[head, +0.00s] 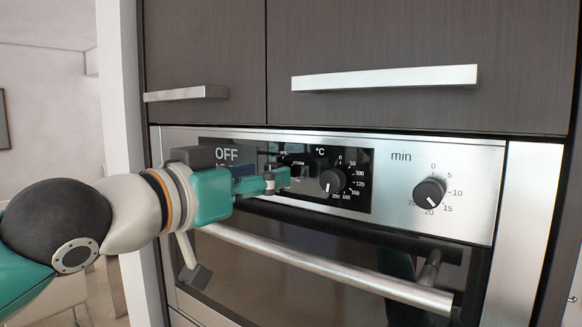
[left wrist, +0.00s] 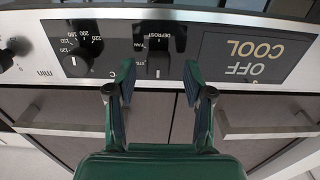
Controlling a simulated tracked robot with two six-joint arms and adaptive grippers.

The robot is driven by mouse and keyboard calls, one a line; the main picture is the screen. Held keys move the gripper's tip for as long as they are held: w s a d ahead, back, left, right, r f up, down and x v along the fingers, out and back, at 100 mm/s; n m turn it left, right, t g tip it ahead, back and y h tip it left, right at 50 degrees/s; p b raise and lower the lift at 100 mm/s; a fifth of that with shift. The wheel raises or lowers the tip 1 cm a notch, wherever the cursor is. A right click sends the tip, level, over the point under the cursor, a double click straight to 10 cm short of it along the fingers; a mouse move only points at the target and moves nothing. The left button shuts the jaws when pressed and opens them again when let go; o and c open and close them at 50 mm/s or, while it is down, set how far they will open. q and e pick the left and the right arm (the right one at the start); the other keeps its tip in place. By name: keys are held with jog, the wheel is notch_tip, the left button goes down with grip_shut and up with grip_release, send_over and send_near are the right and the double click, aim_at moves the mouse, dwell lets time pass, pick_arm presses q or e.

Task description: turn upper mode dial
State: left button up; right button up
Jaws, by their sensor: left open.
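The mode dial (left wrist: 158,64), a black knob with DEFROST lettering beside it, is on the oven's control panel in the left wrist view, which is upside down. My left gripper (left wrist: 159,72) is open, with one finger on each side of the dial. I cannot tell whether the fingers touch it. In the head view my left gripper (head: 277,180) reaches in from the left and covers the mode dial. My right gripper is not in view.
The black temperature dial (head: 332,181) sits close to the right of my gripper, and the minute dial (head: 429,193) is farther right. The OFF display (head: 226,155) is to the left. The oven door handle (head: 330,270) runs below and a cabinet handle (head: 385,78) above.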

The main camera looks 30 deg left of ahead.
pick_arm(q)
jog(key=shift+w, duration=0.7)
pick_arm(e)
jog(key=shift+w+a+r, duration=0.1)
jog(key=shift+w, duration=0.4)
pick_arm(q)
jog(key=shift+s+d, duration=0.1)
jog(key=c, duration=0.3)
grip_shut()
jog(key=shift+r, duration=0.1)
